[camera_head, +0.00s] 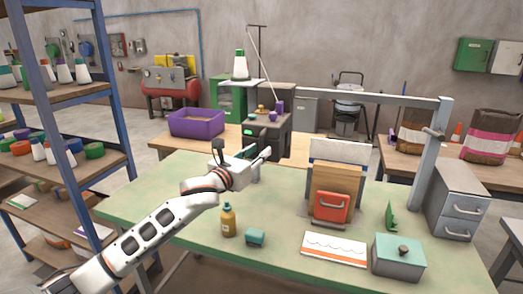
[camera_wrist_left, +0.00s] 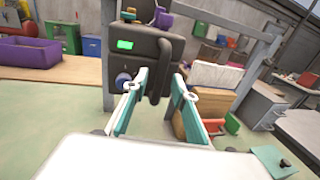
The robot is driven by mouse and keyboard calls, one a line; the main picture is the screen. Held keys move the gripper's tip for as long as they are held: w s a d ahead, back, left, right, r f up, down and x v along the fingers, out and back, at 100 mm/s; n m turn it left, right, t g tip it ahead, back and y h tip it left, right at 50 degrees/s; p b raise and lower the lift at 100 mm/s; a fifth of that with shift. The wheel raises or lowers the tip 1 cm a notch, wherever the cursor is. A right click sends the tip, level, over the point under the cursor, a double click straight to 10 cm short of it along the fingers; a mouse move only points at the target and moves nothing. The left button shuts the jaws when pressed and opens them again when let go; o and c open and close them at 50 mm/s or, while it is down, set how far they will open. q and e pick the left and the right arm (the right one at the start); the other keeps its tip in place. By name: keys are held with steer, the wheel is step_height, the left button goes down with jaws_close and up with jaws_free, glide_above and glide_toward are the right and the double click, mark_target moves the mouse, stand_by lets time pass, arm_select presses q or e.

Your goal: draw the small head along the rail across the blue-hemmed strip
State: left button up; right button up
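In the left wrist view the head (camera_wrist_left: 138,45) fills the upper middle, with a dark upright handle (camera_wrist_left: 161,75). My left gripper (camera_head: 264,156) is in front of the head. In its wrist view the teal-padded fingers (camera_wrist_left: 158,82) are open, with the handle appearing between them; contact cannot be seen. A white strip with a blue edge (camera_head: 340,150) stands above a brown board to the right. My right gripper is out of view.
A red handled block (camera_head: 331,207) is before the brown board. A grey post (camera_head: 432,155) supports the rail's right end.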

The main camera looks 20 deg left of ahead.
mark_target(267, 136)
arm_select(q)
steer(key=shift+x, duration=1.2)
jaws_close()
